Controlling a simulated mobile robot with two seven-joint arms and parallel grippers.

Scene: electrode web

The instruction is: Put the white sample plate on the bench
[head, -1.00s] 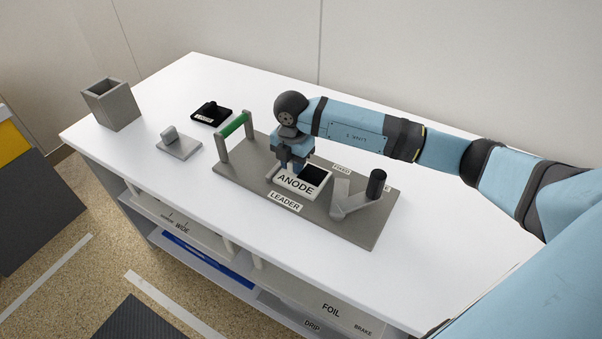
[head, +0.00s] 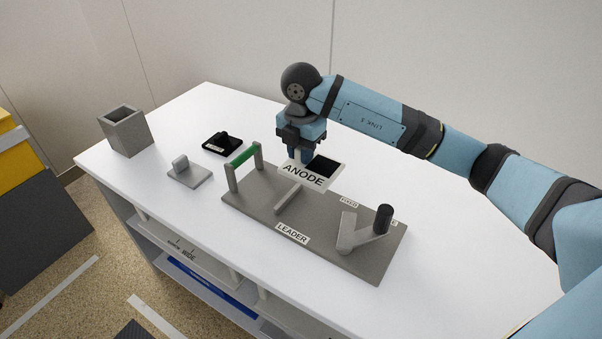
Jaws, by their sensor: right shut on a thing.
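The white sample plate (head: 303,177), with the word ANODE and a black square on it, is in the head view near the middle. My right gripper (head: 302,160) is shut on its far edge and holds it above the grey fixture base (head: 350,245). The plate looks clear of the base, and a grey bar (head: 288,200) shows below it. The bench (head: 455,250) is white, with bare top to the right, front and back of the fixture. My left gripper is not in view.
The fixture carries a green-topped handle (head: 244,156) and a lever with a black knob (head: 384,218). Shelves with trays lie below.

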